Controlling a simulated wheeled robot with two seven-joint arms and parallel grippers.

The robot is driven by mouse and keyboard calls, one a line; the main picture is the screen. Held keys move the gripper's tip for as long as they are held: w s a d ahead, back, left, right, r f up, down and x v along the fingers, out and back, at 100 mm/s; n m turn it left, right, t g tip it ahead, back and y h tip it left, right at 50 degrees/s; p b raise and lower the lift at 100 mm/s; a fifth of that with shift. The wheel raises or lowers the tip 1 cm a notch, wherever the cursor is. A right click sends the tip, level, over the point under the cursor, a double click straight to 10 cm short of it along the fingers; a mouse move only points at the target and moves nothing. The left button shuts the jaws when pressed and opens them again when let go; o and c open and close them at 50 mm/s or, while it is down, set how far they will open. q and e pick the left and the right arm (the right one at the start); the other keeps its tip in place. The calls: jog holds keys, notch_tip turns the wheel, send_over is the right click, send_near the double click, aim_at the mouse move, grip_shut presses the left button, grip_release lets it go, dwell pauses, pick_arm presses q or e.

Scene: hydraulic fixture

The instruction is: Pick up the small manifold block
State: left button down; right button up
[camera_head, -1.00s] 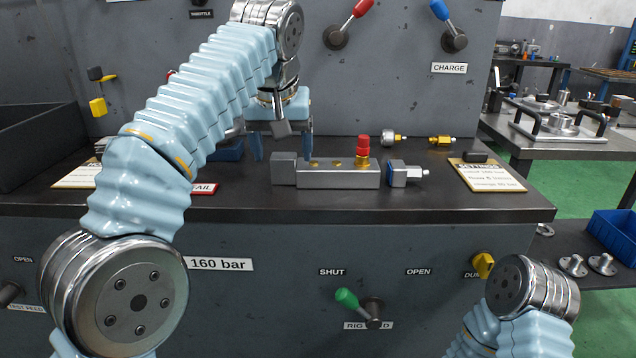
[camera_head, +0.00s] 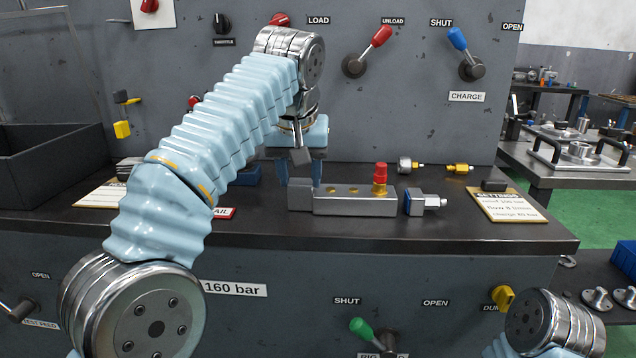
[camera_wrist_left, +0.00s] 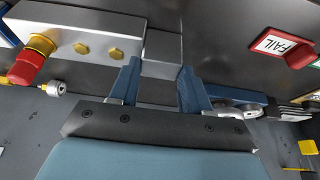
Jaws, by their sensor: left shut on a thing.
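My left gripper (camera_head: 300,177) comes down from above, shut on that grey end, with one blue finger on each side. In the left wrist view the grey end (camera_wrist_left: 162,55) sits between the tips of the left gripper (camera_wrist_left: 155,70), and the plugged bar (camera_wrist_left: 82,36) runs off to the left. My right gripper is out of view; only part of that arm shows at lower right.
A metal block with a fitting (camera_head: 423,203) stands just right of the bar. Two small fittings (camera_head: 408,165) (camera_head: 459,169) lie behind. A settings card (camera_head: 508,206) is at right, a red FAIL tag (camera_head: 225,213) at left, a dark bin (camera_head: 50,160) at far left. Levers line the panel.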

pick_arm(q)
jog(key=shift+r+p, duration=0.45)
jog(key=shift+r, duration=0.25)
jog(key=shift+r+p, duration=0.8)
jog(key=shift+r, duration=0.15)
jog(key=s+d+r+p, duration=0.1)
jog(key=s+r, duration=0.8)
jog(key=s, duration=0.5)
jog(key=shift+d+r+p, duration=0.35)
jog(key=shift+d+p, duration=0.05)
